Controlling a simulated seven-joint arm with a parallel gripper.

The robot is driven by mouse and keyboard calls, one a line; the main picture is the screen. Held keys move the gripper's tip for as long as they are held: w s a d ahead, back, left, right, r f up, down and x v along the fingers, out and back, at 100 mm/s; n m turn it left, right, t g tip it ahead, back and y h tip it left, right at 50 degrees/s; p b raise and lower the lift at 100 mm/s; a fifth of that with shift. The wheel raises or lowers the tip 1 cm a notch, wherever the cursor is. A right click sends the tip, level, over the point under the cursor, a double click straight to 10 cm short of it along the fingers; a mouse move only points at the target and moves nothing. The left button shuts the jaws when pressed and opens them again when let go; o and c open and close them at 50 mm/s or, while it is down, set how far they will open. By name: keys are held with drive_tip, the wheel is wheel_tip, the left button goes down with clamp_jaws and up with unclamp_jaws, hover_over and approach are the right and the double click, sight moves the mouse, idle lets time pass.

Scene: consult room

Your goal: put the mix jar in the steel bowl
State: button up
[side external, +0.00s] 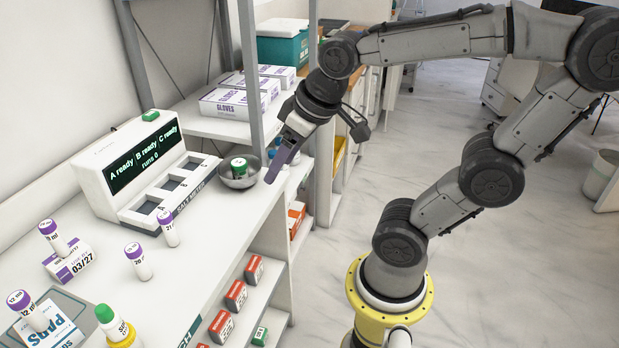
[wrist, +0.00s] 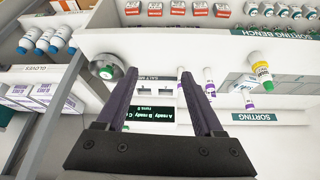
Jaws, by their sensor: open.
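The steel bowl (side external: 224,181) stands on the bench to the right of the salt meter, and it shows at the left of the wrist view (wrist: 94,69). A small green-lidded jar (side external: 239,166), which looks like the mix jar, sits inside the bowl; its label is too small to read. The jar also shows in the wrist view (wrist: 107,70). My gripper (side external: 273,174) is open, with its dark purple fingers beside the bowl on its right. In the wrist view nothing is between the fingertips (wrist: 160,74), and the bowl lies outside them.
The salt meter (side external: 130,160) reads A, B and C ready, runs 0. Several purple-capped tubes (side external: 138,262) stand on the bench. A green-capped bottle with a yellow base (side external: 115,325) stands at the front. A shelf post (side external: 249,75) and glove boxes (side external: 235,100) are behind my gripper.

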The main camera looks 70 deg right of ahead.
drive_tip(key=s+a+f+n, duration=0.1)
drive_tip(key=s+a, duration=0.1)
drive_tip(key=s, duration=0.4)
drive_tip(key=shift+a+y, duration=0.15)
drive_tip(key=shift+y, duration=0.15)
drive_tip(key=shift+f, duration=0.1)
idle(0.7)
